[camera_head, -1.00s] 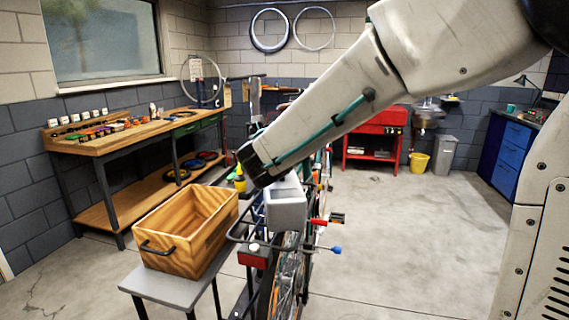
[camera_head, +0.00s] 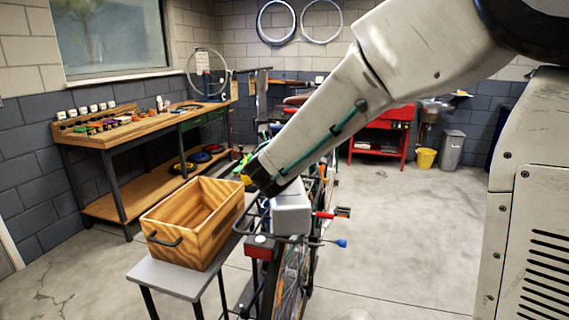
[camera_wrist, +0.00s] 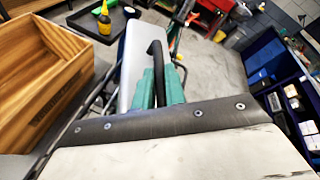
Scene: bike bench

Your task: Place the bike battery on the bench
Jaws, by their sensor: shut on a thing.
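The bike battery (camera_head: 291,216) is a silver-grey box at the rear rack of the bike. I cannot tell whether it rests on the rack or is just above it. In the wrist view the battery (camera_wrist: 134,62) shows its pale top and a black curved handle (camera_wrist: 156,62). My gripper (camera_wrist: 160,76) has teal fingers shut on this handle. In the head view my arm hides the fingers. The long workbench (camera_head: 150,127) with a wooden top stands at the back left. A small grey bench (camera_head: 165,276) stands beside the bike's rear.
A wooden crate (camera_head: 172,238) covers much of the small bench, close left of the battery. Cups and small parts crowd the workbench's left end; its middle front looks clearer. A red cabinet (camera_head: 378,152) and yellow bucket (camera_head: 426,158) stand at the back. Floor right of the bike is clear.

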